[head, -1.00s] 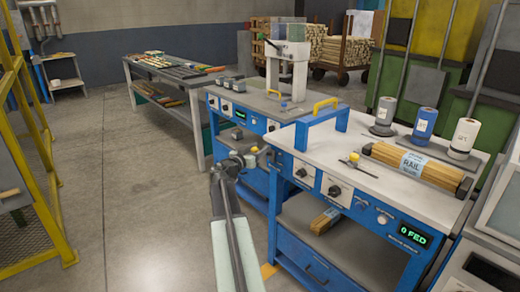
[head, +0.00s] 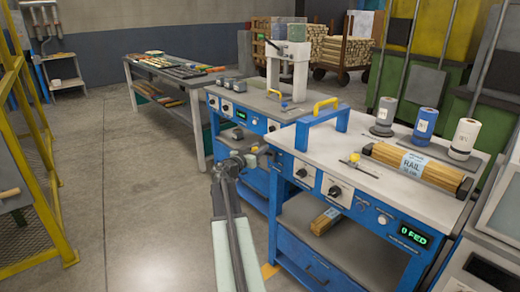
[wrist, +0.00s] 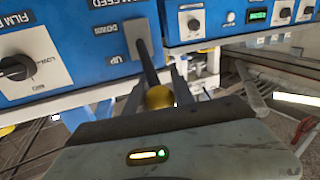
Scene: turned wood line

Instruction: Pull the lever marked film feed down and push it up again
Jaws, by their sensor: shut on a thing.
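The film feed lever (wrist: 148,66) is a dark rod with a yellow ball knob (wrist: 160,97), coming out of a grey slotted plate on a blue panel. My gripper (wrist: 158,99) is shut on the yellow knob, one finger on each side. The lever is hidden or too small to make out there.
A dark rotary knob (wrist: 15,68) on a pale plate sits left of the lever. A neighbouring blue unit with a green display (wrist: 257,15) is on the right. The nearer blue bench (head: 350,165) has a display reading 0 FED.

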